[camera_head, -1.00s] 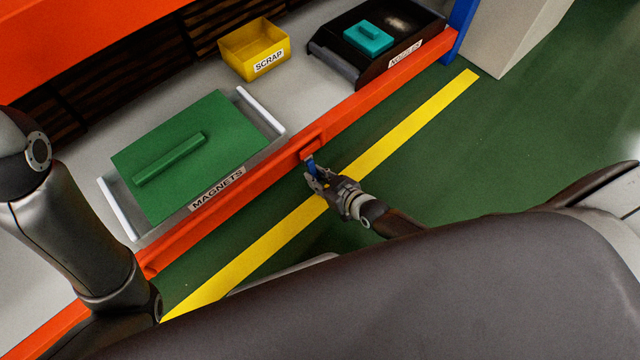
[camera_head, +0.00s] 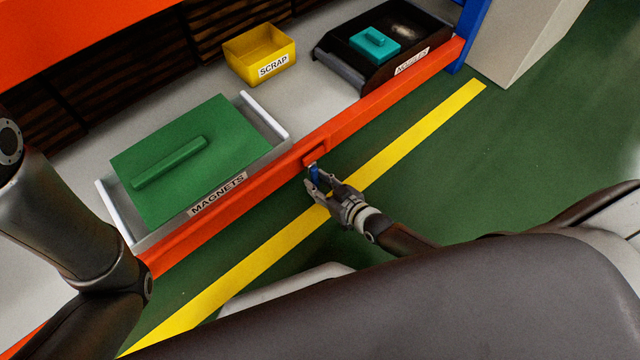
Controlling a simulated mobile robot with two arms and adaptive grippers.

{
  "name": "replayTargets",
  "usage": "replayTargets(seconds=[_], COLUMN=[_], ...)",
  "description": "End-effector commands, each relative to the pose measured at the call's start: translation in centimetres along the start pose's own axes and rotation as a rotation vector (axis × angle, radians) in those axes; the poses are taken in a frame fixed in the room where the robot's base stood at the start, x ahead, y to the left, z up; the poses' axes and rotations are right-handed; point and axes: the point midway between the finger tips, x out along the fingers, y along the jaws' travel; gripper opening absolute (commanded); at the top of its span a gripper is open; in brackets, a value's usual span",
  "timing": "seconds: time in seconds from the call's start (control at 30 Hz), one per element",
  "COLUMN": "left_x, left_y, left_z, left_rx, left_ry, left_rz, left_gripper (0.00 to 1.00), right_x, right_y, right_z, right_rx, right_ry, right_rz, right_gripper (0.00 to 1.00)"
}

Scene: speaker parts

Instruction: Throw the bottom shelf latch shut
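The bottom shelf latch shows as a small blue lever (camera_head: 314,174) hanging from an orange-red housing (camera_head: 316,155) on the front beam of the shelf. My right gripper (camera_head: 317,184) is at the lever, with its fingertips on either side of the lever's lower part. Whether the fingers press on it is too small to tell. The fingers hide part of the lever. My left gripper is out of view; only links of my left arm show at the left edge.
The orange front beam (camera_head: 375,112) runs diagonally across the shelf. On the shelf are a MAGNETS tray (camera_head: 112,200) with a green lid (camera_head: 215,130), a yellow SCRAP bin (camera_head: 245,62) and a black tray (camera_head: 350,77) with a teal block (camera_head: 375,42). The green floor in front is clear.

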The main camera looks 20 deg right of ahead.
Motion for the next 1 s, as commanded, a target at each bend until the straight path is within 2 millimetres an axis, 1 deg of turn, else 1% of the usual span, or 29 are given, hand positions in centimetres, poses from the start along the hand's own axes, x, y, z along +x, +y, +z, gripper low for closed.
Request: replayTargets(seconds=[0.33,0.47,0.57,0.9,1.0], left_x=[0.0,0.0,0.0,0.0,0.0], left_y=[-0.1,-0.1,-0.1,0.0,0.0], left_z=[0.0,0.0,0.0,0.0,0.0], left_rx=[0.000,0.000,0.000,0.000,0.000], left_ry=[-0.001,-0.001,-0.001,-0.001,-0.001], left_rz=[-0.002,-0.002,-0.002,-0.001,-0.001], left_gripper=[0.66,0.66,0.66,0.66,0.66], right_x=[-0.1,-0.8,-2.0,-8.4,-9.9], right_y=[0.0,0.0,0.0,0.0,-0.1], right_z=[0.1,0.2,0.3,0.2,0.2], right_rx=[0.000,0.000,0.000,0.000,0.001], right_ry=[-0.002,-0.003,-0.005,-0.003,-0.004], right_rz=[0.000,0.000,0.000,0.000,-0.001], right_gripper=[0.42,0.42,0.42,0.42,0.42])
